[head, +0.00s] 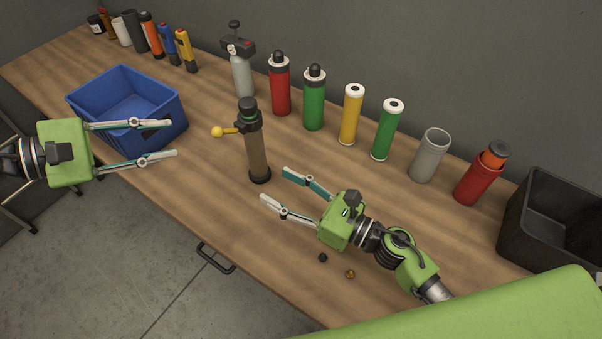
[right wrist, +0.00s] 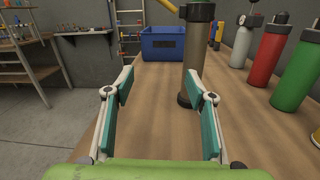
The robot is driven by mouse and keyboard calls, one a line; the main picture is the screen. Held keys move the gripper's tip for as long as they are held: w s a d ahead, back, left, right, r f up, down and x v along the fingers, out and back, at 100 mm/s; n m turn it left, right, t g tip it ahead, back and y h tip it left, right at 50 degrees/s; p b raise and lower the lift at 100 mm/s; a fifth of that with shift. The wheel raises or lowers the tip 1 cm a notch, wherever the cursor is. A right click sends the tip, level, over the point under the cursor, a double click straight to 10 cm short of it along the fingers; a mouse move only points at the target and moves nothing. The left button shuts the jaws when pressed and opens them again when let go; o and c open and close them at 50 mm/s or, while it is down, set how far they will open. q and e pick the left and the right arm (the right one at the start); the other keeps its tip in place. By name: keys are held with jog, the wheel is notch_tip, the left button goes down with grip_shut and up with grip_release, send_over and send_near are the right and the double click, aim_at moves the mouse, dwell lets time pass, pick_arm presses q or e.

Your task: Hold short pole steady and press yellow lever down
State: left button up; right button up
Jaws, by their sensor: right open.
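The short pole (head: 257,155) stands upright on the wooden table, brown with a black base and a black top. A yellow lever with a round knob (head: 218,132) sticks out from its upper part toward the left. My right gripper (head: 273,183) is open, just right of the pole's base and apart from it. In the right wrist view the pole (right wrist: 197,65) stands ahead, beyond the open fingers (right wrist: 160,92) and right of their middle; its top is cut off. My left gripper (head: 174,138) is open and empty, in front of the blue bin and left of the knob.
A blue bin (head: 84,107) sits on the left of the table. Several bottles and cylinders, including a red one (head: 280,90) and a yellow one (head: 351,118), line the back. A black bin (head: 520,222) is at the right. Two small parts (head: 323,257) lie near the front edge.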

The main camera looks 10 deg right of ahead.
aim_at(262, 152)
jog(key=w+d+t+h, duration=0.1)
jog(key=w+d+h, duration=0.1)
jog(key=w+d, duration=0.2)
jog(key=x, duration=1.3)
jog(key=shift+w+a+f, duration=0.15)
jog(key=shift+w+f, duration=0.05)
jog(key=shift+f, duration=0.2)
pick_arm(q)
jog(key=shift+s+a, duration=0.1)
jog(key=shift+a, duration=0.05)
pick_arm(e)
grip_shut()
pick_arm(q)
grip_shut()
jog(key=shift+r, duration=0.1)
